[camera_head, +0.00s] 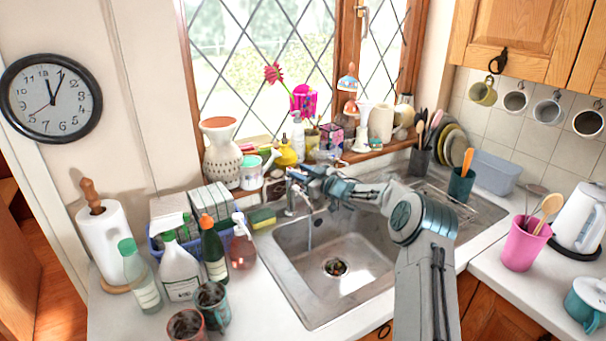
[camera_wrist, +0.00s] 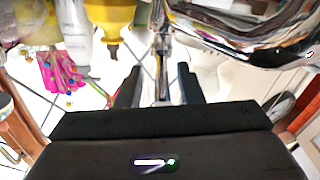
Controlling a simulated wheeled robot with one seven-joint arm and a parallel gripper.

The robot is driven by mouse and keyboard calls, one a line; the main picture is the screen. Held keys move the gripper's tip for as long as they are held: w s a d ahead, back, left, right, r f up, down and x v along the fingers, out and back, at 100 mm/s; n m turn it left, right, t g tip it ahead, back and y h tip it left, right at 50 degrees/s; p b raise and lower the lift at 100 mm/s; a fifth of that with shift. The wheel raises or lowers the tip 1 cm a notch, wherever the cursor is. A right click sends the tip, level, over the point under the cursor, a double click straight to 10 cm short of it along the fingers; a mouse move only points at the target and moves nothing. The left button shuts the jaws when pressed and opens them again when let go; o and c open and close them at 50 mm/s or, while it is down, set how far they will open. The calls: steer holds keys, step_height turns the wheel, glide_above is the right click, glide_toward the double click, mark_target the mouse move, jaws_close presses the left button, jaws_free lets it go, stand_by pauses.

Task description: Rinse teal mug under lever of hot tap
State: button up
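The chrome tap (camera_head: 291,198) stands at the sink's back left corner. A thin stream, apparently water, falls from its spout into the sink. My gripper (camera_head: 306,178) is at the top of the tap. In the wrist view, a slim chrome lever (camera_wrist: 161,62) stands between my open gripper's two dark fingers (camera_wrist: 160,88), with gaps showing on both sides. Contact cannot be told. A dark teal glass or mug (camera_head: 212,306) stands on the left counter. Neither is under the stream.
The sink basin (camera_head: 345,288) holds no dishes. Bottles (camera_head: 181,272) and a blue caddy crowd the left counter. The windowsill behind the tap is full of pots and ornaments (camera_head: 222,155). A pink utensil cup (camera_head: 524,245) and white kettle (camera_head: 580,222) stand right.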

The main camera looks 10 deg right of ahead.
steer(key=shift+f, duration=0.1)
steer(key=shift+s+d, duration=0.2)
steer(key=shift+s, duration=0.05)
steer(key=b+v, duration=0.4)
steer(key=v, duration=0.9)
